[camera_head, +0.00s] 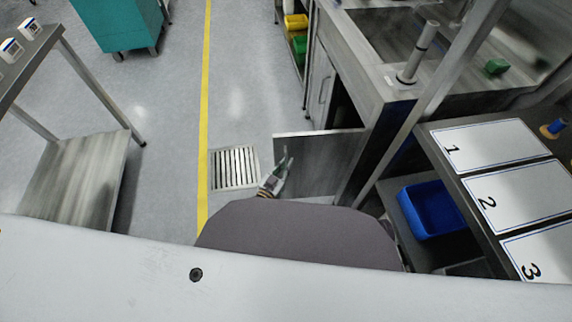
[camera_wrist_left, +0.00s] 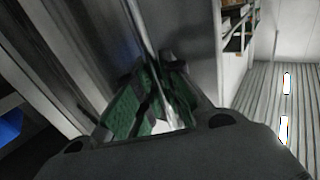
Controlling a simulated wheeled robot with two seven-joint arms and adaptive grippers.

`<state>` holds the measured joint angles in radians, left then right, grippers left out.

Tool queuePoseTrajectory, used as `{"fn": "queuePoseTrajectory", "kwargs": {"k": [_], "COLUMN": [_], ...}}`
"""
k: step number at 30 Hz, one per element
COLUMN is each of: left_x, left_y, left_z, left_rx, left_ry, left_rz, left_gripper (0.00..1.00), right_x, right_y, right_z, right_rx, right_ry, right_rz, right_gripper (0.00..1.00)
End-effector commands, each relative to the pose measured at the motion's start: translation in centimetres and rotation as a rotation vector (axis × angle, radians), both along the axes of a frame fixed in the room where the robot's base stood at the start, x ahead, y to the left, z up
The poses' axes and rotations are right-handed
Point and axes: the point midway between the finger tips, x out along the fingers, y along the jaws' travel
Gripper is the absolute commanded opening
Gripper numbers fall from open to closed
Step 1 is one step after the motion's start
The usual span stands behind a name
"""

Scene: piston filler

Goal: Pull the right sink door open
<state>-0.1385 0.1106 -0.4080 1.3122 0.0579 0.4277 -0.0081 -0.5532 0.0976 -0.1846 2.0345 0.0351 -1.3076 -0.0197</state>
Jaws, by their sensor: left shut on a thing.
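The right sink door (camera_head: 325,160) stands swung out from the sink cabinet into the aisle. Its flat grey panel also shows in the left wrist view (camera_wrist_left: 190,35). My left gripper (camera_head: 283,163) is at the door's outer end, low beside the panel. In the left wrist view its green-padded fingers (camera_wrist_left: 152,90) are closed around a thin pale bar against the door, apparently the door handle. The exact contact is partly hidden by the fingers. The left sink door (camera_head: 322,88) with its upright handle looks shut. My right gripper is not in view.
The sink counter (camera_head: 382,85) with a tap post (camera_head: 418,55) is above the doors. A table with numbered mats (camera_head: 490,147) and a blue bin (camera_head: 432,208) stand at right. A floor grate (camera_head: 234,168) lies left of the door; the floor beyond is clear.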

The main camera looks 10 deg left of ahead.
Motion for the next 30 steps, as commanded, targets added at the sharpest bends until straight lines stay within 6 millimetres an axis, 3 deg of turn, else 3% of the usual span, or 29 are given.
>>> {"fn": "queuePoseTrajectory", "kwargs": {"k": [14, 15, 19, 30], "left_x": [0.04, 0.04, 0.05, 0.02], "left_y": [-0.19, -0.18, -0.11, 0.05], "left_z": [0.12, 0.13, 0.11, 0.07], "left_rx": [0.003, 0.003, 0.001, 0.0], "left_ry": [-0.003, -0.003, -0.003, -0.002], "left_rz": [-0.003, -0.003, -0.001, 0.0], "left_gripper": [0.0, 0.13, 0.3, 0.32], "right_x": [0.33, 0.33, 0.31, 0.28], "right_y": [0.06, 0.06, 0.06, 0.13], "right_z": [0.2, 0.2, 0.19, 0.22], "right_rx": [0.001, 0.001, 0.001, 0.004], "right_ry": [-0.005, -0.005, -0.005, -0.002], "right_rz": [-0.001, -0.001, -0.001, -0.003], "right_gripper": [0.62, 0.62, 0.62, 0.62]}}
